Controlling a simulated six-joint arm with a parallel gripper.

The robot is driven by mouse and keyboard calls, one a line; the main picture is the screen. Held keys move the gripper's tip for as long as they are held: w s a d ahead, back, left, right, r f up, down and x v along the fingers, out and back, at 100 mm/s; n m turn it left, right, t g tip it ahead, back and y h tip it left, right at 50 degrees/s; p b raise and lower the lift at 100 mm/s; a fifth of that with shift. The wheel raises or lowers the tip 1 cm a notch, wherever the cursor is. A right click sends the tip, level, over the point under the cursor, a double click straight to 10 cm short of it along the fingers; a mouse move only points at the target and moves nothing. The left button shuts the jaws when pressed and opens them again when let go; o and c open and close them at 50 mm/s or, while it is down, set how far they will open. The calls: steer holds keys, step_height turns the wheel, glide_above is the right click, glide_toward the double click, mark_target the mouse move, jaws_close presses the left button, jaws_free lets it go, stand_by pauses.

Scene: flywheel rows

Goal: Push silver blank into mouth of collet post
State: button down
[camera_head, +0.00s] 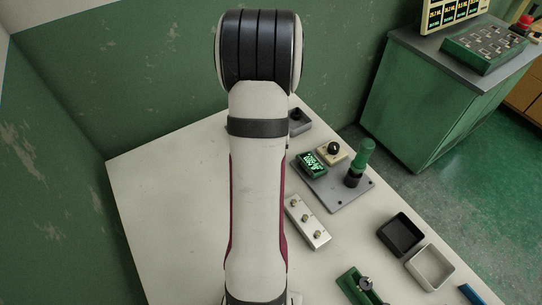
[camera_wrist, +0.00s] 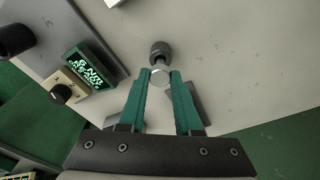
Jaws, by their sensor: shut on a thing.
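My gripper (camera_wrist: 159,85) shows in the wrist view with its two green fingers closed on the silver blank (camera_wrist: 159,76), a small round piece at the fingertips. A dark grey post with a round head (camera_wrist: 160,50), which looks like the collet post, stands just beyond the blank in the picture. The blank overlaps its lower edge in view; I cannot tell whether they touch or whether the blank is in the mouth. A grey block (camera_wrist: 197,103) shows partly behind the fingers. In the head view my arm hides the gripper and blank; a dark block (camera_head: 299,124) shows beside the arm.
A grey plate (camera_head: 340,194) carries a lit green display (camera_head: 312,163), a cream block with black knob (camera_head: 332,153) and a green handle (camera_head: 362,160). A silver strip (camera_head: 306,222), a black tray (camera_head: 401,234) and a white tray (camera_head: 447,270) lie nearer. The table's left side is clear.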

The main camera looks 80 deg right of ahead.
steer(key=shift+f, duration=1.45)
steer(key=shift+r, duration=1.6)
steer(key=shift+f, duration=1.6)
steer(key=c, duration=0.5)
jaws_free()
steer(key=r, duration=0.5)
steer(key=a+r, duration=0.1)
steer(key=r, duration=0.4)
steer(key=a+r, duration=0.1)
steer(key=r, duration=0.4)
steer(key=shift+s+r, duration=0.2)
steer(key=shift+r, duration=0.15)
